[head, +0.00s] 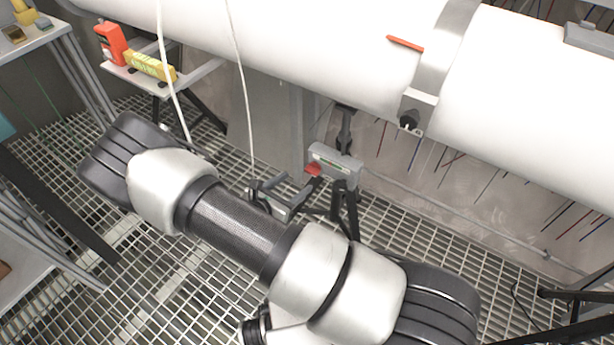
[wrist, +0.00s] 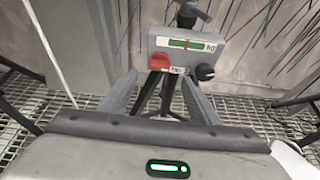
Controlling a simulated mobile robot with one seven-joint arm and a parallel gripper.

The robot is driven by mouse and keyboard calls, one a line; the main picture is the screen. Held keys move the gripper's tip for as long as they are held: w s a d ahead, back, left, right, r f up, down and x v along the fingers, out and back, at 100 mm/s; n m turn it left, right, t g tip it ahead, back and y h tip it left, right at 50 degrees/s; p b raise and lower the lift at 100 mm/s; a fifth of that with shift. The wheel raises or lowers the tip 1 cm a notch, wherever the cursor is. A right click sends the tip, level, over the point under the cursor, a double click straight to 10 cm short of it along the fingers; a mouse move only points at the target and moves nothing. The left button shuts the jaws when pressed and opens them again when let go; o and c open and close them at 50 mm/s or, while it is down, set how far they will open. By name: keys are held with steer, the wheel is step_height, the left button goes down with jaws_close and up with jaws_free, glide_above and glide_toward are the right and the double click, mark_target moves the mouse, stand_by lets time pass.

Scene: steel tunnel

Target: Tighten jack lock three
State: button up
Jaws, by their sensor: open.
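A grey jack lock box (head: 335,160) stands on a dark stand below the white pipe in the head view. In the wrist view the box (wrist: 190,42) faces me, with a green display (wrist: 185,44) on top, a red lever (wrist: 160,62) at its left and a black knob (wrist: 205,72) at its right. The small label between them is too blurred to read surely. My gripper (head: 298,184) is open and empty just in front of the box. Its two fingers (wrist: 161,78) lie either side of the stand in the wrist view, with the lever between and beyond the tips.
The white pipe (head: 320,50) crosses above, with a metal band (head: 447,40) and an orange-red marker (head: 405,44). White cables hang at the left. A small shelf (head: 140,78) bears a red device (head: 111,43) and a yellow one (head: 150,67). The floor is open grating (head: 190,290).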

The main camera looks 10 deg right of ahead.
mark_target(310, 172)
steer(key=b+x, duration=0.1)
steer(key=x, duration=0.7)
steer(key=shift+w+d+f, duration=0.1)
steer(key=shift+w+d, duration=0.05)
steer(key=c, duration=1.1)
